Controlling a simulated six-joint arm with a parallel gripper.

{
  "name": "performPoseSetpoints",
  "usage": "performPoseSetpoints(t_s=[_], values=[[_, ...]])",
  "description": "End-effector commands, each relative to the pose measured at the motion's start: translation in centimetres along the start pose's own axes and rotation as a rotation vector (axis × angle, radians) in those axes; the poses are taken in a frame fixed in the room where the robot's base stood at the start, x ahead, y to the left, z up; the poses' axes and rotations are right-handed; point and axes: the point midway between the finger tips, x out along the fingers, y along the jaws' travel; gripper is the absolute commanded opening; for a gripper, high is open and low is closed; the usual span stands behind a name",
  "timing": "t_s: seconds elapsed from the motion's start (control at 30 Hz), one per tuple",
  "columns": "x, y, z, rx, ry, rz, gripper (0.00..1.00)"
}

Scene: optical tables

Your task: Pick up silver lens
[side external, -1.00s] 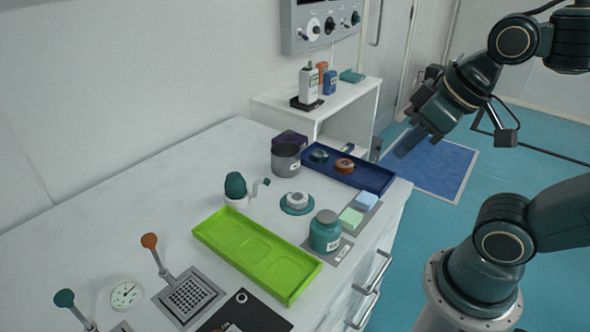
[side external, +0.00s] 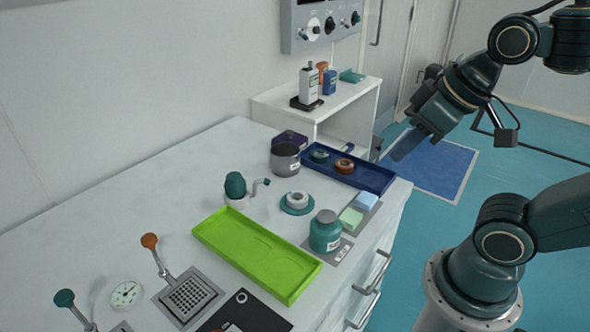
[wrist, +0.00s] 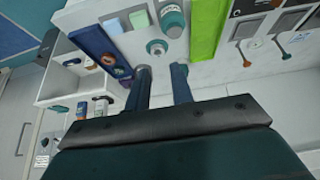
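A small silver ring-shaped piece, seemingly the silver lens (side external: 296,197), sits on a teal round base (side external: 297,209) in the middle of the white bench. In the wrist view the silver lens (wrist: 157,46) shows above the gap between my fingers. My gripper (side external: 399,155) hangs in the air off the bench's right side, well away from the lens. Its two fingers stand apart in the wrist view (wrist: 160,72), with nothing between them. A dark blue tray (side external: 376,183) holds a green-rimmed and an orange-rimmed round piece.
A teal jar (side external: 325,234) and a lime green tray (side external: 214,234) stand in front of the lens. A grey cup (side external: 286,160) stands behind it, and a green knobbed item (side external: 236,188) to its left. Pale blocks (side external: 351,217) lie right. The bench's left side is clear.

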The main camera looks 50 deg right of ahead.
Motion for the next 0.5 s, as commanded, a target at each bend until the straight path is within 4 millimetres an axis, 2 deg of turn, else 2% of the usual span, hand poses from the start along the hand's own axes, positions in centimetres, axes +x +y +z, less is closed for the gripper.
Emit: performPoseSetpoints(t_s=[0.03, 0.23, 0.5], values=[[0.0, 0.0, 0.0, 0.0, 0.0, 0.0, 0.33], [0.0, 0.0, 0.0, 0.0, 0.0, 0.0, 0.73], [0.0, 0.0, -0.01, 0.0, 0.0, 0.0, 0.75]])
